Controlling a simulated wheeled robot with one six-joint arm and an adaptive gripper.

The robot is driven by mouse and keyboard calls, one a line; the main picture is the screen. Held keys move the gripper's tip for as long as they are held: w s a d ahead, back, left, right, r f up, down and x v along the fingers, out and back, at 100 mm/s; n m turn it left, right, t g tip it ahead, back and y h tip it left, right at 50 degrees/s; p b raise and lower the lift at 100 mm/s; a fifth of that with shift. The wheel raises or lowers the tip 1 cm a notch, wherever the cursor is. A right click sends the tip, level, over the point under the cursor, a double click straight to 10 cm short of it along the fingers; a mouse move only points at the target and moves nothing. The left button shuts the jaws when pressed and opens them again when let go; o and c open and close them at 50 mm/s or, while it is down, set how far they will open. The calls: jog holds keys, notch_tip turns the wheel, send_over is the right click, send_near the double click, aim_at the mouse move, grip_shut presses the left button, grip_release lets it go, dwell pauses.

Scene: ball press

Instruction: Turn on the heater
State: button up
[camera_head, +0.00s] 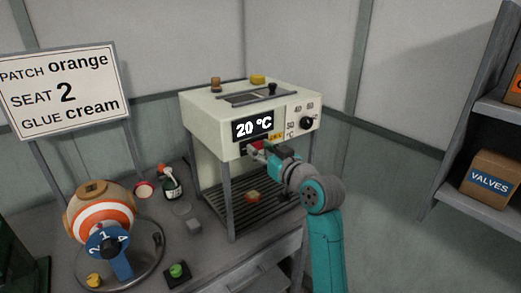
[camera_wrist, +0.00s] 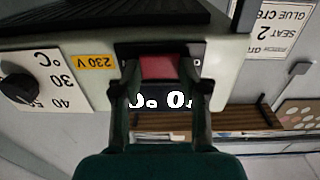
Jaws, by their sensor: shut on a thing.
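The heater (camera_head: 205,106) is a cream box on grey legs. Its black display (camera_head: 253,126) reads 20 °C. A black knob (camera_head: 306,123) with a temperature scale is at the right of its front; the knob is also at the left in the upside-down wrist view (camera_wrist: 18,88). My gripper (camera_head: 261,148) is at the heater's lower front, below the display. In the wrist view its two fingers stand on either side of a red switch (camera_wrist: 159,67) in a dark frame, shut on it. The fingers partly hide the display there. I cannot tell whether the switch is tipped.
A yellow 230 V label (camera_wrist: 92,62) is beside the switch. A grate (camera_head: 262,212) under the heater bears a small piece. An orange-striped ball (camera_head: 92,220) with a blue numbered dial (camera_head: 108,245), a bottle (camera_head: 172,184) and a green button (camera_head: 176,270) stand at left. Shelves with a VALVES box (camera_head: 490,182) are right.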

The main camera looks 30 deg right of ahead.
jog(key=shift+d+n+y, duration=0.15)
jog(key=shift+n+y, duration=0.35)
jog(key=shift+y, duration=0.3)
jog(key=o, duration=1.1)
jog(key=shift+o, duration=0.2)
jog(key=s+d, duration=0.1)
jog(key=s, duration=1.1)
